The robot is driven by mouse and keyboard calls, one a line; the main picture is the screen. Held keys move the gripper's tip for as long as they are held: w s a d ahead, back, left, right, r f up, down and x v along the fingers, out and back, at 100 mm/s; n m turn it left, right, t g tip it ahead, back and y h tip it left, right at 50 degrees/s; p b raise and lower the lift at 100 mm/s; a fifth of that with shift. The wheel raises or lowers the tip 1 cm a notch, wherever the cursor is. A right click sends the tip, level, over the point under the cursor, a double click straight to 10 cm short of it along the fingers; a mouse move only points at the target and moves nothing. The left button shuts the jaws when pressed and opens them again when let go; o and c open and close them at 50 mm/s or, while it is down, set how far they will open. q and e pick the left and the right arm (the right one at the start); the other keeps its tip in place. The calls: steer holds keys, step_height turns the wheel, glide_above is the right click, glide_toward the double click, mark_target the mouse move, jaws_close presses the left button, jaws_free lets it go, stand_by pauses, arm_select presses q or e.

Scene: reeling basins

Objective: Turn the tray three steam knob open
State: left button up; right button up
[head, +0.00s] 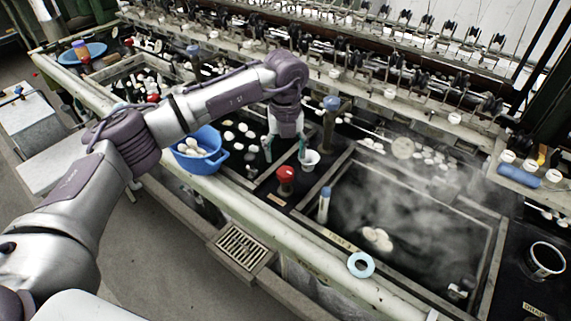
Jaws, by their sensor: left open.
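My left gripper (285,150) points down over the dark divider between two basins, its fingers apart with nothing seen between them. A red knob (286,174) stands just below it in the picture, on the near part of the divider. I cannot tell whether they touch. A blue-topped post (325,203) stands to the right, by the near edge of the steaming basin (345,157). Another blue-topped post (331,104) rises behind the gripper. The small labels are too blurred to tell which knob is tray three's. My right gripper is not in view.
A white cup (310,160) sits close to the right finger. A blue bowl of cocoons (200,150) is at left on the front ledge. A light blue ring (361,264) lies on the pale front rail. Reeling machinery (400,75) lines the back. Steam blurs the right basin.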

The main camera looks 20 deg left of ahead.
mark_target(286, 171)
arm_select(q)
step_height(286, 171, up, 6)
steer(key=shift+f, duration=0.1)
stand_by(0.4)
